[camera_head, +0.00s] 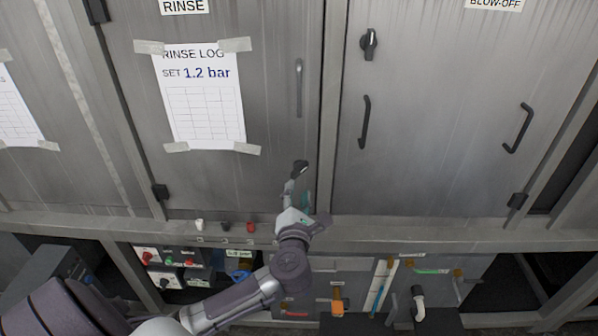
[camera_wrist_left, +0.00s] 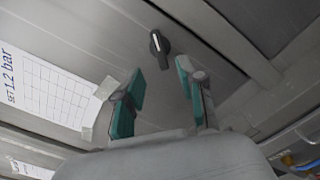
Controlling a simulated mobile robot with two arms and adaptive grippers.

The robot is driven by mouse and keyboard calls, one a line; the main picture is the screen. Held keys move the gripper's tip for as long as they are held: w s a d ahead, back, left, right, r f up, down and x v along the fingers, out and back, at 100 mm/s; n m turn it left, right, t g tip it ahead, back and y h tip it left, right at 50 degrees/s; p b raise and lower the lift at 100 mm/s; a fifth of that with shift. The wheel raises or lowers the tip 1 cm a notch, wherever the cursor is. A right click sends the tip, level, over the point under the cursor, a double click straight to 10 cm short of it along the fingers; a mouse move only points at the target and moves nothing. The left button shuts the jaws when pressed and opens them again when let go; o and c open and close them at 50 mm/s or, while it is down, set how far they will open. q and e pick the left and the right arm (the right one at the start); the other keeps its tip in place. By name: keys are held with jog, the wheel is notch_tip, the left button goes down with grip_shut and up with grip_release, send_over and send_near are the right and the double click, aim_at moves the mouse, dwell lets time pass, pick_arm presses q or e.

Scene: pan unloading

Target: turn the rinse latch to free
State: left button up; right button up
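The rinse latch (camera_head: 300,168) is a small dark knob low on the right side of the rinse door (camera_head: 270,130). In the left wrist view the latch (camera_wrist_left: 159,48) shows a white pointer line on its face. My left gripper (camera_head: 298,197) is just below the latch in the head view. In the wrist view the gripper (camera_wrist_left: 160,75) has its two teal-padded fingers spread apart and empty, with the latch beyond the tips and between them in the picture. I see no contact with it. My right gripper is not in view.
A taped rinse log sheet (camera_head: 205,100) and a vertical bar handle (camera_head: 299,88) are on the rinse door. The blow-off door (camera_head: 440,130) to the right has its own dark latch (camera_head: 369,43) and two black handles. A ledge (camera_head: 400,234) runs below the doors.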

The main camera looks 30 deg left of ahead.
aim_at(299, 174)
pick_arm(q)
jog(key=x, duration=0.6)
jog(key=shift+w+a+p, duration=0.1)
jog(key=shift+w+p, duration=0.15)
jog(key=shift+p, duration=0.05)
jog(key=shift+w+a, duration=0.15)
jog(key=shift+w, duration=0.15)
jog(key=shift+w+a, duration=0.2)
jog(key=shift+w, duration=0.05)
jog(key=shift+c, duration=0.4)
jog(key=c, duration=0.6)
grip_shut()
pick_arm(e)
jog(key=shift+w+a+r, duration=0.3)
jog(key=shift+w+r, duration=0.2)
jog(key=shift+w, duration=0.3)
